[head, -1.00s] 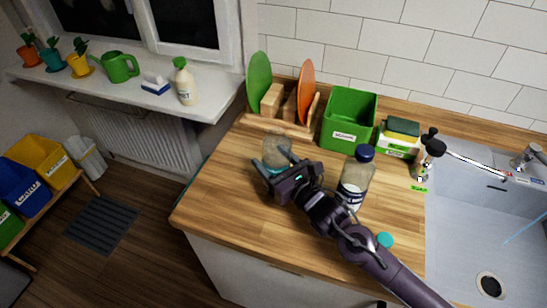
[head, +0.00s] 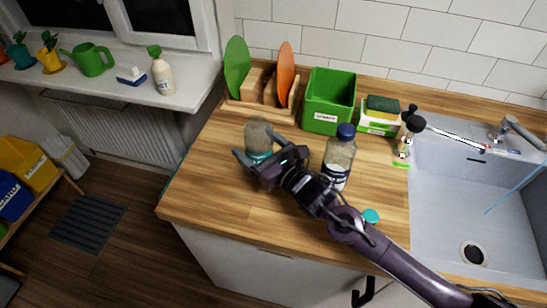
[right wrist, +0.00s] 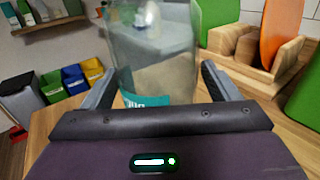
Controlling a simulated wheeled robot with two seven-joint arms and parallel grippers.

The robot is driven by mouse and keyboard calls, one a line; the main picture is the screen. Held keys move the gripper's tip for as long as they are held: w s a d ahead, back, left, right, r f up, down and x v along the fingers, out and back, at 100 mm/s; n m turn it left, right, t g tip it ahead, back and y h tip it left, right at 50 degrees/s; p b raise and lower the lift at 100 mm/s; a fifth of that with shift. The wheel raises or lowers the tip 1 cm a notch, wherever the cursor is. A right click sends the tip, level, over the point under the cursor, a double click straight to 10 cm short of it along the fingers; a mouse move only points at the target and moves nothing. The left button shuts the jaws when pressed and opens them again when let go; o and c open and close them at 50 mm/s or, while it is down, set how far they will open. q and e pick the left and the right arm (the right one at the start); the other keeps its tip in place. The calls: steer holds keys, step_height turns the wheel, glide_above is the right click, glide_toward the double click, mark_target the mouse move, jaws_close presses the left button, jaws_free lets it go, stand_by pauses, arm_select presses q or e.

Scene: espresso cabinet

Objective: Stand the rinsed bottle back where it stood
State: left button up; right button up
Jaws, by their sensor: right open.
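A clear bottle with a teal label (head: 258,138) stands upright on the wooden counter, left of centre in the head view. No cap shows on it. My right gripper (head: 257,150) is open, with one finger on each side of this bottle. In the right wrist view the bottle (right wrist: 155,60) stands between the two open fingers (right wrist: 155,88), with a visible gap by the right finger; contact at the left one is unclear. The bottle's base is hidden behind my gripper. A teal cap (head: 371,216) lies on the counter near the front. My left gripper is not in view.
A clear bottle with a dark blue cap (head: 340,155) stands just right of my gripper. Behind are a wooden rack (head: 262,108) with green and orange boards, a green bin (head: 330,100) and a sponge box (head: 379,118). The sink (head: 450,200) is at right.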

steer(key=b+v, duration=0.1)
steer(key=v, duration=0.4)
steer(key=b+v, duration=0.1)
steer(key=v, duration=0.4)
steer(key=shift+d+f, duration=0.15)
steer(key=shift+f, duration=0.05)
steer(key=shift+s+d+r+b, duration=0.1)
steer(key=shift+s+d+b, duration=0.25)
steer(key=shift+s, duration=0.25)
